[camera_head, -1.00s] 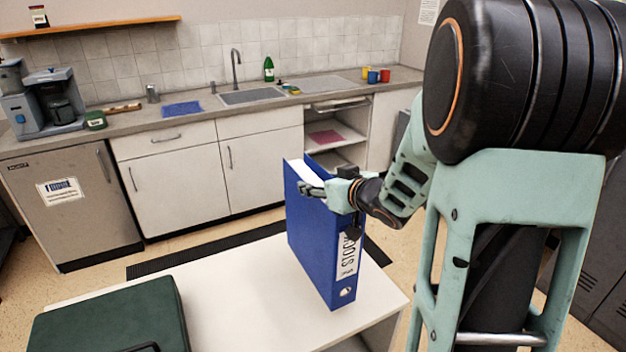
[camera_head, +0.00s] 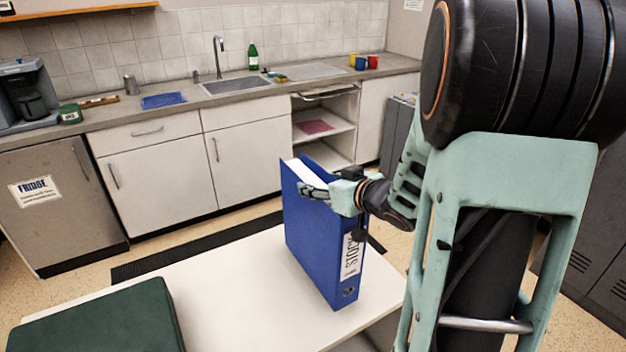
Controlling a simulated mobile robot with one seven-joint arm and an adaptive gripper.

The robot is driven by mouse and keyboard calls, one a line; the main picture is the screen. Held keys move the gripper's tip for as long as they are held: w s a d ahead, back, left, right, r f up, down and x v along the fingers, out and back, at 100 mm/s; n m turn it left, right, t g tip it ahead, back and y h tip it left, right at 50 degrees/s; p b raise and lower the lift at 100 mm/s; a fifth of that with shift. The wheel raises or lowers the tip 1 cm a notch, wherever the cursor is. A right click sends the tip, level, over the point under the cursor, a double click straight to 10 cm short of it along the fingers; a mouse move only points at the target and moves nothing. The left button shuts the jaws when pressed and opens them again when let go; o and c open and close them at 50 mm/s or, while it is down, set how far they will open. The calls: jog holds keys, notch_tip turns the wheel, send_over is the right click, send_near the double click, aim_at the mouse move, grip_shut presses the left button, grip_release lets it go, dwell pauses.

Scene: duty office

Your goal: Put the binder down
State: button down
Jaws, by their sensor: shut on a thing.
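The blue binder (camera_head: 312,240) stands upright over the right part of a white table (camera_head: 228,292), with its white spine label facing right and front. Its lower edge appears at or just above the table top; I cannot tell whether it touches. My gripper (camera_head: 328,195) is shut on the binder near its upper part, coming from the right. One finger shows across the binder's near face; the other finger is hidden behind it.
A dark green case (camera_head: 110,318) lies on the table's left front. White table top is free between the case and binder. Behind stand a counter (camera_head: 190,104) with a sink, a fridge (camera_head: 58,200) and an open shelf unit (camera_head: 325,130). A dark mat (camera_head: 190,248) lies on the floor.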

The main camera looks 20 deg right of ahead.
jog(key=shift+w, duration=0.15)
jog(key=shift+f, duration=0.2)
jog(key=c, duration=0.9)
grip_release()
jog(key=shift+s+f, duration=0.1)
jog(key=shift+s, duration=0.1)
jog(key=shift+o, duration=0.2)
